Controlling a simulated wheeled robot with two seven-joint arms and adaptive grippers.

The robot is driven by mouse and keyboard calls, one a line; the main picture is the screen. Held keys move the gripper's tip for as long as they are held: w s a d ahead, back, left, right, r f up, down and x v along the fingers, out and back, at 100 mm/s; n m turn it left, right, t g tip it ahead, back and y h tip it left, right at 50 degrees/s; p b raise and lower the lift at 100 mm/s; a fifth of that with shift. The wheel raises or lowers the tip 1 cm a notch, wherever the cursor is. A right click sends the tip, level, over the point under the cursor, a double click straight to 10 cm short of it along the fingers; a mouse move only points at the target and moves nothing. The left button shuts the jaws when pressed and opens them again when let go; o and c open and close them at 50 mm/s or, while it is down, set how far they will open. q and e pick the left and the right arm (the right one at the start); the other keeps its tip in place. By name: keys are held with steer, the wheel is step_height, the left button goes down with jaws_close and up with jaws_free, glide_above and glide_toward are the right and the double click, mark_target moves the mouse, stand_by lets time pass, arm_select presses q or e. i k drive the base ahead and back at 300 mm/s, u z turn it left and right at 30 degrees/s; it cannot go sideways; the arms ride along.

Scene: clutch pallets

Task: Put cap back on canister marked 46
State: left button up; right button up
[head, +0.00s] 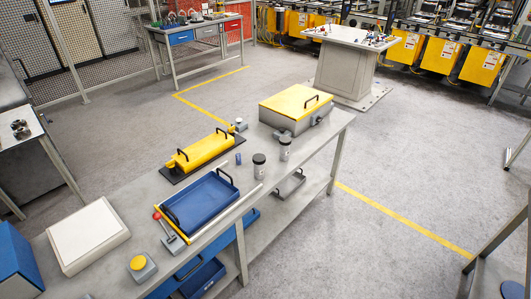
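Two small pale canisters stand upright on the long grey workbench (316,150), near its front edge. The nearer canister (259,171) has a wide black top. The other canister (285,152) stands just behind it to the right, with a narrower dark top; I cannot tell whether that is a cap or an open mouth. The markings are too small to read, so I cannot tell which is 46. A small dark blue item (238,158) sits to their left; I cannot tell what it is. No loose cap can be made out. Neither of my grippers is in view.
Left of the canisters are a blue tray (228,182) with black handles and a yellow block (203,150) on a dark base. A grey case with a yellow lid (297,101) stands behind them. Grey floor (400,150) lies open to the right.

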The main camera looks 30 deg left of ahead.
mark_target(284, 150)
steer(key=u, duration=0.95)
